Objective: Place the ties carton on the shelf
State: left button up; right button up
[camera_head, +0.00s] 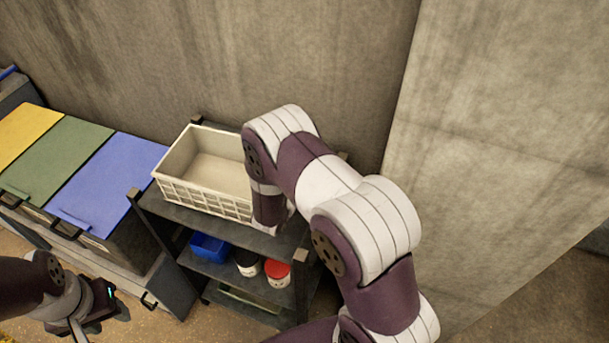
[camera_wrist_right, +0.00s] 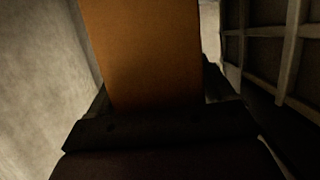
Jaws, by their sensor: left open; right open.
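An orange-brown carton (camera_wrist_right: 145,50), seemingly the ties carton, fills the middle of the right wrist view, directly in front of my right gripper (camera_wrist_right: 155,120). The gripper's dark jaws are open, with the carton between or just ahead of them; I cannot tell whether they touch it. In the head view my right arm hides this gripper and the carton. The dark shelf (camera_head: 185,215) stands against the wall, its right part behind my right arm. My left gripper (camera_head: 112,306) is open and empty at the lower left, in front of the bins and apart from the shelf.
A cream crate (camera_head: 205,200) stands on the shelf's top; its lattice side (camera_wrist_right: 285,50) is close on the right in the wrist view. A blue box (camera_head: 209,247) and jars, one red-lidded (camera_head: 278,273), sit below. Lidded bins (camera_head: 105,180) stand left. A concrete wall (camera_head: 500,130) bounds the right.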

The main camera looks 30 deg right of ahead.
jog(key=shift+c, duration=1.2)
jog(key=c, duration=0.8)
jog(key=shift+r, duration=0.15)
